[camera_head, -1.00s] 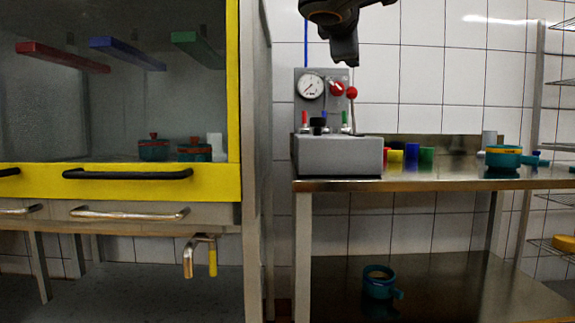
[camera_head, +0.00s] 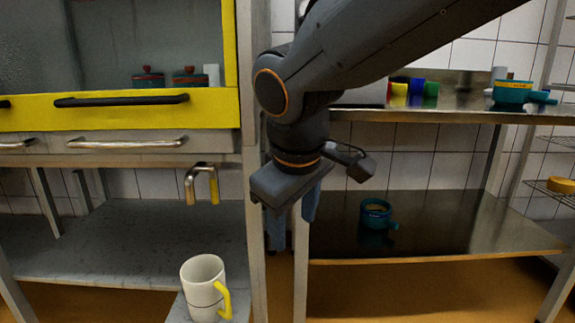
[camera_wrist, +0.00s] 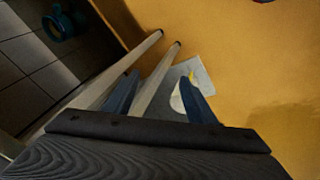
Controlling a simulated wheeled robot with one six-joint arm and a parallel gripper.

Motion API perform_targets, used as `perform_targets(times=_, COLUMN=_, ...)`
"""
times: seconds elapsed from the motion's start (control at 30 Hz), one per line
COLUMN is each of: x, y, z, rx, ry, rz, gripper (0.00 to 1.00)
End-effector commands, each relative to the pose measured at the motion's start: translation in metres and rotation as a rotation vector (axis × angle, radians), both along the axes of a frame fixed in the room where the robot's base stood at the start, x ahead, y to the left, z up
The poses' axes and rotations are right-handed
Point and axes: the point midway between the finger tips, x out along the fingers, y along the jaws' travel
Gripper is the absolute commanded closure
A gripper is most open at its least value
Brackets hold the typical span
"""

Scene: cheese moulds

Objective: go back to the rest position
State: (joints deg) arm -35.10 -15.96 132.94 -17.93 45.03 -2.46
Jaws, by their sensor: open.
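My gripper (camera_head: 292,220) hangs from my arm near the middle of the head view, in front of the post between the cabinet and the steel table. Its two blue fingers point down, stand apart and hold nothing. In the wrist view the fingers (camera_wrist: 160,100) are also apart, with table legs and the orange floor beyond them. A white mug with a yellow handle (camera_head: 205,287) stands upright on a grey surface (camera_head: 176,310) at the bottom of the head view, left of my gripper and apart from it. The mug is partly hidden behind a finger in the wrist view.
The yellow-framed cabinet (camera_head: 120,115) is at the left, with a tap (camera_head: 200,182) below it. The steel table (camera_head: 450,113) at the right carries coloured cups and a teal pot (camera_head: 512,92). A teal mould (camera_head: 376,213) sits on its lower shelf (camera_head: 450,235).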

Motion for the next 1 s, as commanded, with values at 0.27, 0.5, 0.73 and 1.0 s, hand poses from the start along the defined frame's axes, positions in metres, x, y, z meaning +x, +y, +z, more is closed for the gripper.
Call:
perform_targets(times=0.27, x=-0.098, y=0.018, z=-0.072, rx=0.130, ry=0.267, rz=-0.126, gripper=0.49)
perform_targets(times=0.5, x=-0.160, y=0.025, z=-0.105, rx=0.199, ry=0.435, rz=-0.232, gripper=0.49)
perform_targets(times=0.73, x=-0.151, y=0.014, z=-0.078, rx=0.194, ry=0.417, rz=-0.274, gripper=0.49)
perform_targets(times=1.0, x=-0.144, y=-0.006, z=-0.042, rx=0.190, ry=0.408, rz=-0.347, gripper=0.49)
